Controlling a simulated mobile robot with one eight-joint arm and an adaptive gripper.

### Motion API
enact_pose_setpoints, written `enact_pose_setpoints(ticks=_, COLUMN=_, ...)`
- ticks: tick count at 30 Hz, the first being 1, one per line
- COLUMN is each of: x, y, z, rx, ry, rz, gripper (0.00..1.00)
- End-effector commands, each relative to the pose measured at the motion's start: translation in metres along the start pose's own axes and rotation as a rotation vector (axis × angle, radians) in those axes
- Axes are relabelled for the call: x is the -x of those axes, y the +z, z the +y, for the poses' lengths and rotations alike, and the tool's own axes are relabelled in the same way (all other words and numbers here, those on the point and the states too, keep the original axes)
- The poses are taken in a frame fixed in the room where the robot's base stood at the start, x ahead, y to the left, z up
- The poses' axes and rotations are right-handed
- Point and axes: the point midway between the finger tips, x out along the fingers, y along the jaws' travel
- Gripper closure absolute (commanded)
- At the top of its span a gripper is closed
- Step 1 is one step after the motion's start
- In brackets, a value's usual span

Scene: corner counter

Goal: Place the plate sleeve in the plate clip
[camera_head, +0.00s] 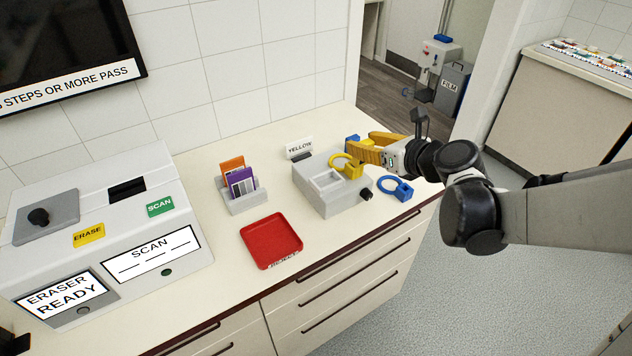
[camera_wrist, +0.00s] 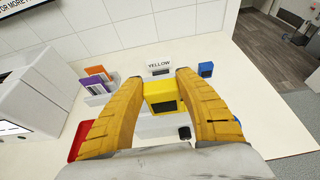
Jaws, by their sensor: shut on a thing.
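My gripper (camera_head: 365,156) has its yellow fingers on either side of a yellow block with a dark face (camera_wrist: 163,97), and it is shut on this block. In the head view the yellow block (camera_head: 353,171) has a yellow ring beside it and is at the right part of a grey box (camera_head: 332,204). I cannot tell if it touches the box. A purple sleeve-like card (camera_head: 243,182) and an orange one (camera_head: 232,168) stand upright in a small grey holder (camera_head: 246,204), left of the gripper. I cannot tell which part is the plate clip.
A red tray (camera_head: 271,241) lies in front of the holder. A blue ringed piece (camera_head: 396,187) lies right of the grey box, and a YELLOW sign (camera_head: 299,147) stands behind it. A white eraser machine (camera_head: 95,240) fills the counter's left.

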Motion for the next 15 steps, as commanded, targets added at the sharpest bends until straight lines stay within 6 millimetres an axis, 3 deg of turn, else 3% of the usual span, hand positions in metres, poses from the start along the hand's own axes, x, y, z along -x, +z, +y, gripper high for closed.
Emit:
enact_pose_setpoints(ticks=1, x=-0.015, y=-0.008, z=0.012, rx=0.005, ry=0.007, rz=0.000, gripper=0.84)
enact_pose_setpoints(ticks=6, x=-0.052, y=-0.019, z=0.040, rx=0.004, ry=0.006, rz=0.000, gripper=0.84)
enact_pose_setpoints(ticks=10, x=-0.070, y=-0.023, z=0.052, rx=0.004, ry=0.004, rz=0.000, gripper=0.84)
enact_pose_setpoints(ticks=15, x=-0.078, y=-0.026, z=0.058, rx=0.002, ry=0.001, rz=-0.001, gripper=0.84)
